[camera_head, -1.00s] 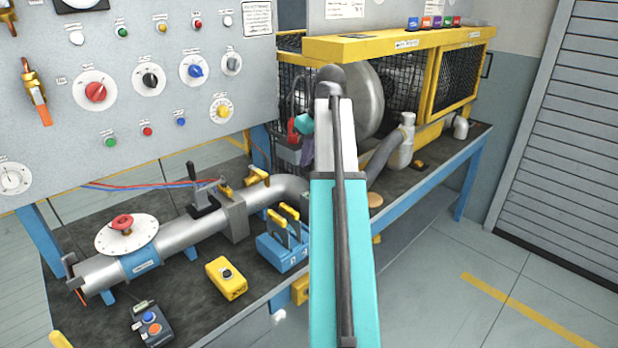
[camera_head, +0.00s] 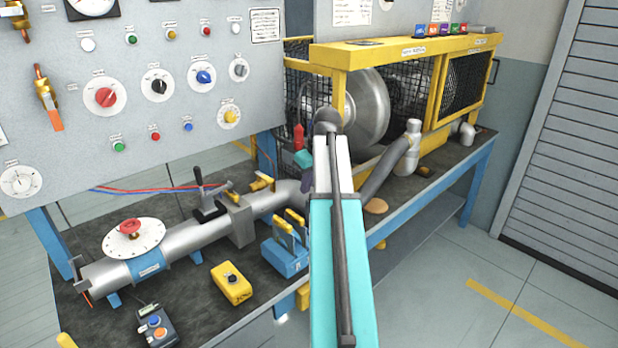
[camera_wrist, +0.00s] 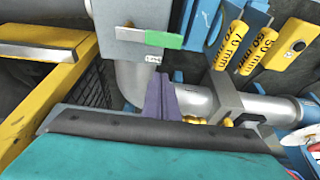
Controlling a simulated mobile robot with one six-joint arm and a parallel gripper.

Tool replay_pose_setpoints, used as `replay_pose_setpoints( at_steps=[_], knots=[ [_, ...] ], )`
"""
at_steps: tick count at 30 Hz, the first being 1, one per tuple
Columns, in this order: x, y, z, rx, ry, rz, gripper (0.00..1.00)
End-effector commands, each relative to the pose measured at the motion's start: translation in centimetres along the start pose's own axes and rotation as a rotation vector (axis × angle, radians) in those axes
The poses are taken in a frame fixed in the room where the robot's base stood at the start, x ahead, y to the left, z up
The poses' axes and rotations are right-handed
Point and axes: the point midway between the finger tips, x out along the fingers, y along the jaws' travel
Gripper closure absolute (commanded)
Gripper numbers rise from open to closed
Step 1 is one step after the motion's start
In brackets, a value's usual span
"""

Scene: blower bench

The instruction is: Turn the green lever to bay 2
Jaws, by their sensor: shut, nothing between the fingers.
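The green lever (camera_wrist: 163,40) shows in the wrist view as a flat bar on a grey box (camera_wrist: 135,15), its green end pointing right. A small white numbered label (camera_wrist: 153,58) sits below it; I cannot tell which bay the lever stands at. My gripper (camera_wrist: 161,92) has its purple fingers shut and empty, just below the lever and label in the picture. I cannot tell whether the fingers touch the box.
A grey pipe (camera_head: 190,238) with a white dial runs along the bench. A blue block with yellow-topped handles (camera_head: 286,255) and a yellow button box (camera_head: 231,284) stand near my arm. The yellow caged blower (camera_head: 400,50) is behind.

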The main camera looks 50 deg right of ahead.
Motion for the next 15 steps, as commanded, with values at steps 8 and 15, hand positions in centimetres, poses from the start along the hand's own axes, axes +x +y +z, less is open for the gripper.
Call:
replay_pose_setpoints(
  at_steps=[8, 15],
  knots=[
    [-0.6, -0.1, 2.5, 0.003, 0.0, 0.0, 1.0],
    [-1.1, 0.0, 3.7, 0.001, 0.0, 0.0, 1.0]
  ],
)
